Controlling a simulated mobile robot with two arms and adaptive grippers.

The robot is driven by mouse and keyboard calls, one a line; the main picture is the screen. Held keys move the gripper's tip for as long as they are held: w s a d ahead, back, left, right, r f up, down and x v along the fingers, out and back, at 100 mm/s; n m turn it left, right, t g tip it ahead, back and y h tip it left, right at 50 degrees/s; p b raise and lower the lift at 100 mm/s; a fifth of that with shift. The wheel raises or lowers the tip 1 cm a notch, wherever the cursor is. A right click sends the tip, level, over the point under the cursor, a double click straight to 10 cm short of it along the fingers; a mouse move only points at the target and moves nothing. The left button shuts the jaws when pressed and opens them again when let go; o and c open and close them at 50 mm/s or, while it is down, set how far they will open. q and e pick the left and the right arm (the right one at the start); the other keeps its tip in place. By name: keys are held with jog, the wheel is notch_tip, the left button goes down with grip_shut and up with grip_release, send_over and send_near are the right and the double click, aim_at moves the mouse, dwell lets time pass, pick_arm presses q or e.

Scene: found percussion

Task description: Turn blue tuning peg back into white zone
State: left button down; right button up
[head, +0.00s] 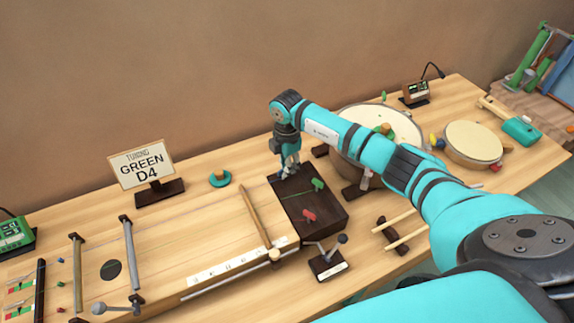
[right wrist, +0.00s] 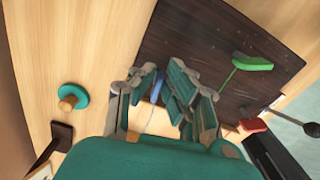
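The dark peg block (head: 325,213) sits at the right end of the long string board. It bears a green peg (head: 318,184) and a red peg (head: 309,215); both also show in the right wrist view, the green one (right wrist: 252,64) and the red one (right wrist: 253,125). My right gripper (head: 290,166) points down over the block's far left corner. In the right wrist view its fingers (right wrist: 160,98) are apart, with the blue peg (right wrist: 146,86) between them, close to the left finger. Whether they touch is unclear. My left gripper is out of view.
A sign reading "TUNING GREEN D4" (head: 141,164) stands behind the board. A teal disc with a wooden knob (head: 219,178) lies left of the block. A small crank stand (head: 328,262) is in front. A large drum (head: 388,116) stands right, behind my arm.

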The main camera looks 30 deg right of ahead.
grip_shut()
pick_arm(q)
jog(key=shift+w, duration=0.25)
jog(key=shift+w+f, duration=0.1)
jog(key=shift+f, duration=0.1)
